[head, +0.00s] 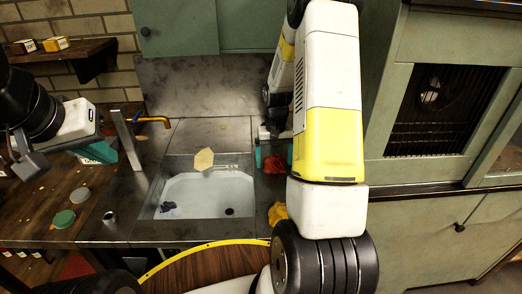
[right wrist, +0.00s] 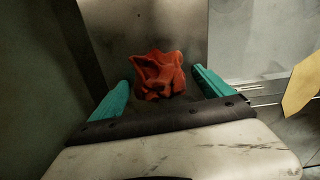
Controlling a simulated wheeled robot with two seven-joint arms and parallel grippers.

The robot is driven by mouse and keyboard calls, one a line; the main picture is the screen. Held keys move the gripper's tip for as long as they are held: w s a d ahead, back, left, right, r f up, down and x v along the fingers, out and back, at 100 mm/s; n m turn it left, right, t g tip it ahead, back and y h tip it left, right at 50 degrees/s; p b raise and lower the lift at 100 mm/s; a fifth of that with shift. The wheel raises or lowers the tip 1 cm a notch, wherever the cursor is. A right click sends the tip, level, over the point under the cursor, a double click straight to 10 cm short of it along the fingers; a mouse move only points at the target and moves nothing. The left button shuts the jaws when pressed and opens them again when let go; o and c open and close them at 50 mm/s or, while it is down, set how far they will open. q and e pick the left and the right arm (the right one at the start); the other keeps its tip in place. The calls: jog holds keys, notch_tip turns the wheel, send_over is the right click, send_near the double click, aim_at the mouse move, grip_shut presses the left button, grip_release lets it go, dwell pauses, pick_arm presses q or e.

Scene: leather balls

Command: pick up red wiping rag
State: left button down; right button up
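A crumpled red wiping rag (right wrist: 160,74) lies on the dark metal counter in the right wrist view, between and just beyond the two teal fingertips. In the head view the rag (head: 278,163) shows partly, to the right of the sink, beside my right arm. My right gripper (right wrist: 163,90) is open, with the rag in its gap and no grip on it visible. In the head view the right gripper is mostly hidden behind my arm. My left gripper (head: 12,155) is at the far left above the wooden worktop; its finger gap is not clear.
The white sink (head: 207,193) lies left of the rag, with a dark blue cloth (head: 168,206) inside. A yellow cloth (head: 277,213) lies nearer on the counter. A tan board (head: 203,159) is at the sink's back edge. A green cabinet (head: 440,110) stands close on the right.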

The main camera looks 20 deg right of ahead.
jog(key=c, duration=1.4)
jog(key=shift+r, duration=0.1)
